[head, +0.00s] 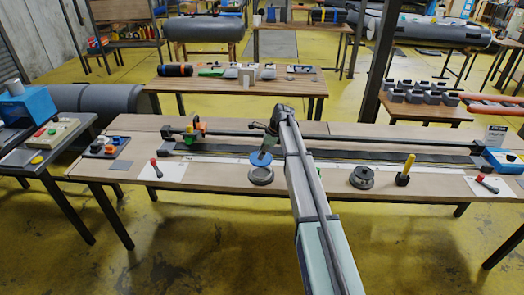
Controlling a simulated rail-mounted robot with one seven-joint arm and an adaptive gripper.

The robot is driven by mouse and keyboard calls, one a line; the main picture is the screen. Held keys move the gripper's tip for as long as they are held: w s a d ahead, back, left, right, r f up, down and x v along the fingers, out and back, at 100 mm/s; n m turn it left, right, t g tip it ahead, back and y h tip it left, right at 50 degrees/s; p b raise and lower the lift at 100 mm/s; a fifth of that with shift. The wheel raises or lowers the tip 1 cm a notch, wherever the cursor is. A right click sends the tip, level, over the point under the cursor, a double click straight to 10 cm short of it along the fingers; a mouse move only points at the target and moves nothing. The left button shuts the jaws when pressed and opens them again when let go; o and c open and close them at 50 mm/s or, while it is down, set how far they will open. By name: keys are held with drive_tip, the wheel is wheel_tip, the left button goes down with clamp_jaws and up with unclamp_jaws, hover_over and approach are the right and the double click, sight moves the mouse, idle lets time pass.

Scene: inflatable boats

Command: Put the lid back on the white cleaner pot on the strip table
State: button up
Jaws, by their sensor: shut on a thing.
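My gripper (267,149) is over the strip table (210,179), left of the middle, pointing down. It is shut on a blue round lid (256,161), which looks roughly level. A low round pot (261,177) with a pale grey top and darker side stands on the table, just in front of and below the lid. I take it for the white cleaner pot. The lid appears apart from the pot and slightly behind it in the picture; the exact height gap cannot be told. The fingertips are too small to make out clearly.
A dark round container (362,177) and a yellow-handled tool in a dark block (405,172) stand right of my arm. Red-handled tools lie on white sheets at both ends, one at left (156,168). A long rail (400,145) and dark strip run behind. Bare wood lies between.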

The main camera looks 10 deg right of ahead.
drive_tip(key=shift+d+f, duration=0.15)
drive_tip(key=shift+f, duration=0.3)
drive_tip(key=shift+f+b, duration=1.25)
drive_tip(key=shift+f, duration=1.4)
drive_tip(key=shift+p, duration=0.3)
drive_tip(key=shift+f, duration=0.15)
idle(1.0)
drive_tip(key=o, duration=0.9)
